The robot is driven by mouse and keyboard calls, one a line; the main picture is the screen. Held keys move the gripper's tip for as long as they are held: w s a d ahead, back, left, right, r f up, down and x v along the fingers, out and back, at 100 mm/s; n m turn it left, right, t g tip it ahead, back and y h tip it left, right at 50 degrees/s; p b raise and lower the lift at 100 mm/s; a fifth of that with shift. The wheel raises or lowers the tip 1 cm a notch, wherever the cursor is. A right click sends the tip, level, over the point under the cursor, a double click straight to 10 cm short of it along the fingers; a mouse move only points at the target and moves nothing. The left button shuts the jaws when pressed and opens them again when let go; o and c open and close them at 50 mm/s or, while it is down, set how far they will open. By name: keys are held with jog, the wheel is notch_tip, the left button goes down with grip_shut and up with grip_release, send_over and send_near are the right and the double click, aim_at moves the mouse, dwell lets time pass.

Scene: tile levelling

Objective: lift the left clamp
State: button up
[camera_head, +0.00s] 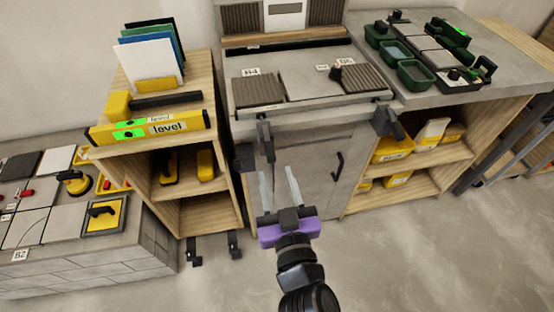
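The left clamp (265,140) is a dark grey clamp at the left end of the front edge of the grey workbench (320,112). It hangs down in front of the cabinet. A similar right clamp (390,122) sits at the right end of that edge. My gripper (277,172) has a purple body and two pale fingers spread apart. It is open and empty. In the picture its fingertips are just below the left clamp, with a visible gap; I cannot tell the exact depth between them.
A wooden shelf (206,213) with a yellow level (150,128) stands left of the bench. A dark block (243,157) is close left of the clamp. A grey cabinet door (325,170) is behind my gripper. Two dark brackets (193,250) lie on the floor. The floor at right is clear.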

aim_at(272, 161)
jog(key=shift+w, duration=0.5)
jog(key=p+x, duration=0.1)
jog(key=x, duration=0.5)
jog(key=shift+w+a, duration=0.15)
jog(key=shift+w, duration=0.2)
jog(key=shift+f, duration=0.1)
grip_shut()
dwell(0.7)
